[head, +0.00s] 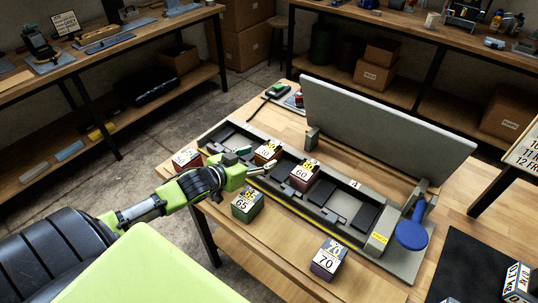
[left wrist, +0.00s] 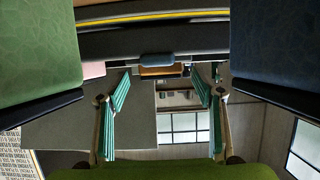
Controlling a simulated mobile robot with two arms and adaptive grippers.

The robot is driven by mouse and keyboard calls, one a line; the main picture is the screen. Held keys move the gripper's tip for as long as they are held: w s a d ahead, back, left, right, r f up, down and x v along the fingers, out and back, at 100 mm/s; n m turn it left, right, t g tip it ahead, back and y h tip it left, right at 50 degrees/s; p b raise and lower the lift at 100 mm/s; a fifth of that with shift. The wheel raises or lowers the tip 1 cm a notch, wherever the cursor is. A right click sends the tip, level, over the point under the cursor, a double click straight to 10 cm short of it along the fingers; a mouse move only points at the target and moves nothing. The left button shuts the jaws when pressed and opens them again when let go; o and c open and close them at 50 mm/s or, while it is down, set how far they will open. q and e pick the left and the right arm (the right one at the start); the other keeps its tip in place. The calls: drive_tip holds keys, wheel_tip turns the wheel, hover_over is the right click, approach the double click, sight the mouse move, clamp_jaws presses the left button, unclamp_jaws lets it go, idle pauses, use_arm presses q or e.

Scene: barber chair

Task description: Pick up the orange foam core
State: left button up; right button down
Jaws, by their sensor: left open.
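The orange foam core (head: 268,151) is a small block with a white number label, in the long dark tray (head: 330,220) on the wooden workbench. My left gripper (head: 256,160) is open, its teal fingers pointing at the block from the left. The fingertips are very near the block; I cannot tell whether they touch it. In the left wrist view, the open fingers (left wrist: 162,90) stand apart with a small orange-brown patch (left wrist: 162,71) beyond them, probably the foam core. My right gripper is not in view.
A reddish-brown block labelled 60 (head: 304,174) sits in the tray. A green block labelled 65 (head: 248,205), a purple block labelled 70 (head: 328,259) and a red block (head: 186,159) are around it.

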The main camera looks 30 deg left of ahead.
sight(265, 154)
use_arm(q)
drive_tip(key=shift+w+f+p, duration=0.15)
drive_tip(key=shift+w+p, duration=0.15)
drive_tip(key=shift+w, duration=0.65)
drive_tip(key=x, duration=0.4)
drive_tip(key=shift+w+p, duration=0.1)
drive_tip(key=shift+p, duration=0.3)
drive_tip(key=c, duration=1.2)
